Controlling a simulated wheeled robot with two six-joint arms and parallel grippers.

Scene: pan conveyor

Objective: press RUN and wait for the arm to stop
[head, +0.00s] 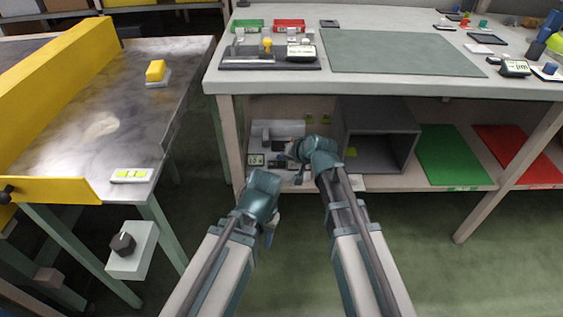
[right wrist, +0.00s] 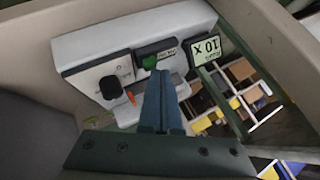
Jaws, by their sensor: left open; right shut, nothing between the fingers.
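A pale grey machine (right wrist: 100,50) stands on the lower shelf under the bench. In the right wrist view it has a black knob (right wrist: 110,88), a green button (right wrist: 150,62) on a dark labelled plate, a small orange part (right wrist: 131,97) and a display (right wrist: 205,48). The button's label is too small to read. My right gripper (right wrist: 160,78) is shut and empty, its tips right beside the green button; I cannot tell if they touch it. In the head view my right gripper (head: 294,152) is at the machine's front. My left gripper (head: 270,232) is open and empty, in front of the shelf.
A dark grey open box (head: 378,102) stands right of the machine, with a green mat (head: 455,155) and a red mat (head: 510,150) further right. The bench top (head: 270,90) lies above. A yellow-sided table (head: 180,60) with a knob box (head: 132,250) is at left.

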